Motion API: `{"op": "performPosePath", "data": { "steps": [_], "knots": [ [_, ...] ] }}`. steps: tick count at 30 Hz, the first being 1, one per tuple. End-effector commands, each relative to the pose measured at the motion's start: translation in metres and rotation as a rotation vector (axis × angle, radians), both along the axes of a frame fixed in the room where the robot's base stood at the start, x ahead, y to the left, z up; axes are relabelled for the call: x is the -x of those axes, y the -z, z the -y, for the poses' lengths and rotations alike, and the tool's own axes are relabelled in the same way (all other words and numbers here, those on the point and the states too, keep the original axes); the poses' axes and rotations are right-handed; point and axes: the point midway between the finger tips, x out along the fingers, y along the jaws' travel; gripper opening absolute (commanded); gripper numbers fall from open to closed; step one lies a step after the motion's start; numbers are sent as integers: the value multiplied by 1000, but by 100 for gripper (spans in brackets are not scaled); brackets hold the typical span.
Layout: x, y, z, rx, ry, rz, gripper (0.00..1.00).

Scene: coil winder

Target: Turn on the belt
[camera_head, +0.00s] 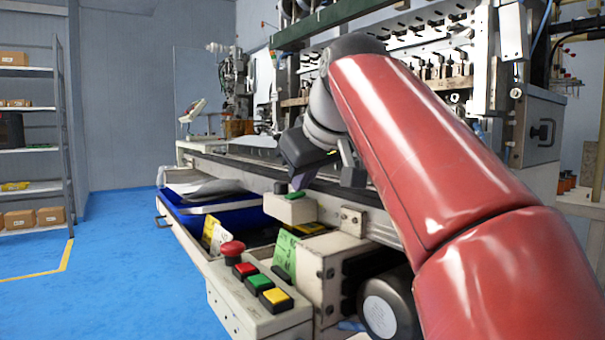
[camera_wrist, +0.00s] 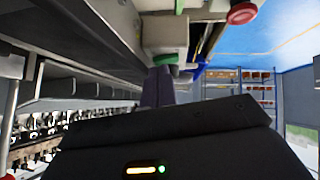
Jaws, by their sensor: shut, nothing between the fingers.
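A green button (camera_head: 296,195) sits on top of a small white box (camera_head: 290,209) at the machine's front edge. My gripper (camera_head: 303,183) is right above this button, fingers pointing down. In the wrist view the fingertips (camera_wrist: 162,72) meet or nearly meet the green button (camera_wrist: 165,59); I cannot tell whether they press it. The fingers are together with nothing between them. The dark belt track (camera_head: 245,167) runs along the machine behind the box. My wrist hides part of it.
A control panel nearer me carries a red mushroom button (camera_head: 232,250), a red button (camera_head: 244,270), a green button (camera_head: 259,283) and a yellow button (camera_head: 276,299). An open blue-lined drawer (camera_head: 225,212) juts out left. Shelves (camera_head: 30,150) stand far left. Blue floor between is clear.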

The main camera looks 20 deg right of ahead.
Motion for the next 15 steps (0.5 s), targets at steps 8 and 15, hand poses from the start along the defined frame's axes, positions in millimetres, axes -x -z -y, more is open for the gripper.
{"op": "performPosePath", "data": {
  "steps": [8, 15],
  "knots": [
    [0, 0, 2, -22, 2, -9, 0],
    [-2, 11, 6, -165, -1, -61, 0]
  ]
}}
